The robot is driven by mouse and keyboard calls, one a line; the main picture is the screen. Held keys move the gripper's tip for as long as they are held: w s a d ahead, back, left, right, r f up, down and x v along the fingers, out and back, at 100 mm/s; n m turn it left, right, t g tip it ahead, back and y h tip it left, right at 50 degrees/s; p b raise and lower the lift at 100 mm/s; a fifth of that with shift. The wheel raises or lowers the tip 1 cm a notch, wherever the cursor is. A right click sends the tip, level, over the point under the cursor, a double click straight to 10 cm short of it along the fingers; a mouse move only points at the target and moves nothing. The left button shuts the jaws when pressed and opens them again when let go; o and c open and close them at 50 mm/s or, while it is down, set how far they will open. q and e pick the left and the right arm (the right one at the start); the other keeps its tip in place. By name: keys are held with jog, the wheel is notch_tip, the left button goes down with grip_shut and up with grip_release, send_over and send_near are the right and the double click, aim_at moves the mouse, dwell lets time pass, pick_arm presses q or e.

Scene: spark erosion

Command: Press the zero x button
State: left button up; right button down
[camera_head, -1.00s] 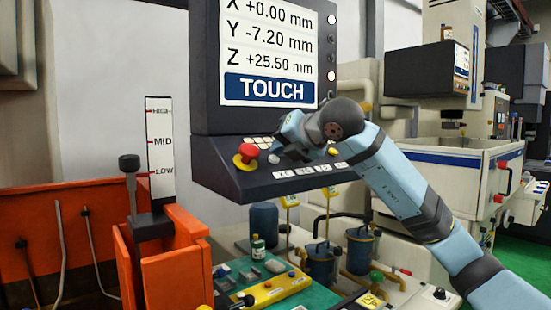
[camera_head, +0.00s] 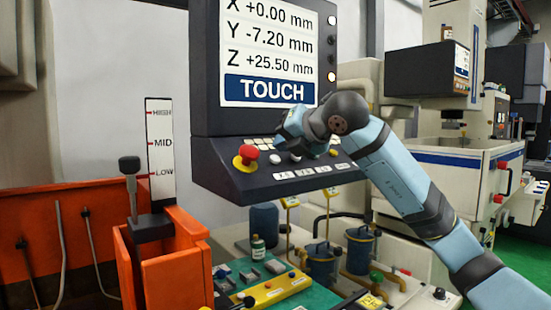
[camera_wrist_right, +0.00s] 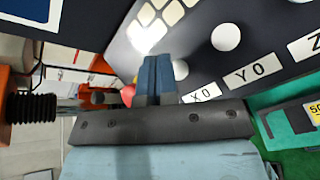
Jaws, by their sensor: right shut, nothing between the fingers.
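The zero x button is the round white button (camera_head: 274,159) above the X0 label (camera_head: 284,175) on the dark sloped panel. In the right wrist view the X0 label (camera_wrist_right: 203,96) shows right of my fingertips, and the button (camera_wrist_right: 181,69) is partly hidden behind them. My right gripper (camera_wrist_right: 158,66) is shut with nothing between its blue fingers, close to the panel. I cannot tell whether it touches. In the head view the right gripper (camera_head: 288,138) is over the panel's upper part, its tips mostly hidden. My left gripper is not in view.
The screen (camera_head: 267,60) reads X +0.00, Y -7.20, Z +25.50 and TOUCH. A red emergency knob (camera_head: 246,154) sits left of the button. The Y0 button (camera_wrist_right: 226,37) is beside it. Jars and a yellow-edged fixture (camera_head: 275,289) stand below the panel.

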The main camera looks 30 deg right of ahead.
jog(key=s+r, duration=0.1)
jog(key=r+p, duration=0.1)
jog(key=s+r, duration=0.1)
jog(key=r, duration=0.1)
jog(key=shift+s+d+r+p, duration=0.1)
jog(key=shift+s+p, duration=0.25)
dwell(0.7)
